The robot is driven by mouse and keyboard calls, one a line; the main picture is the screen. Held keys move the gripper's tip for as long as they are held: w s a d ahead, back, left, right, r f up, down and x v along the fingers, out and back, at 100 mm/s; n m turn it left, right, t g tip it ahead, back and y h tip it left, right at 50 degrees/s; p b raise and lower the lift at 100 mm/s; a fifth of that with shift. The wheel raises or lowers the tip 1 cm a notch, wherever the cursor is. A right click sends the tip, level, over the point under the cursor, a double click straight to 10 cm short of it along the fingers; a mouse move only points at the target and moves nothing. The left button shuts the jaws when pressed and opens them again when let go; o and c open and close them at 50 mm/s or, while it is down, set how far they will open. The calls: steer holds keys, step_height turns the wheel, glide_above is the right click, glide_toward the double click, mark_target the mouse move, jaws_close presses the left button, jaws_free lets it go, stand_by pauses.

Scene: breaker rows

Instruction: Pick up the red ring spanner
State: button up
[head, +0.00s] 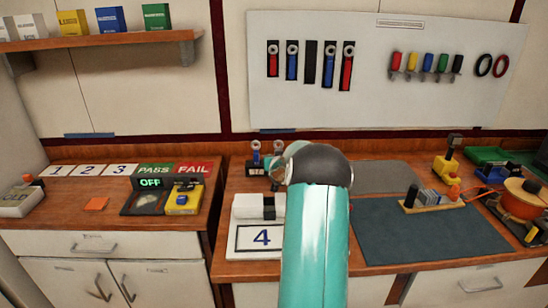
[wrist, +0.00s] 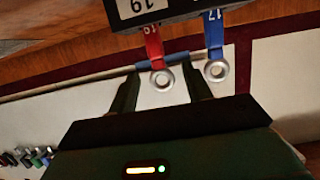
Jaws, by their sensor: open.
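In the wrist view, a red ring spanner (wrist: 153,45) hangs into view from a black holder (wrist: 180,12) marked 19, with its metal ring end toward me. My gripper (wrist: 163,86) is open and empty. Its two dark fingers stand on either side of the ring in the picture; I cannot tell how deep the ring sits between them. A blue ring spanner (wrist: 214,40) marked 17 is beside the red one, just right of the right finger. In the head view my arm hides my gripper and part of the small spanner stand (head: 256,168) on the bench.
More red and blue spanners hang on the white wall board (head: 430,105), with coloured-handled tools to their right. A dark mat (head: 430,235) with a small device lies to the right.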

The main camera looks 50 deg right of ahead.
steer(key=shift+x, duration=3.8)
steer(key=shift+s+d, duration=0.15)
steer(key=shift+s, duration=0.1)
jaws_close()
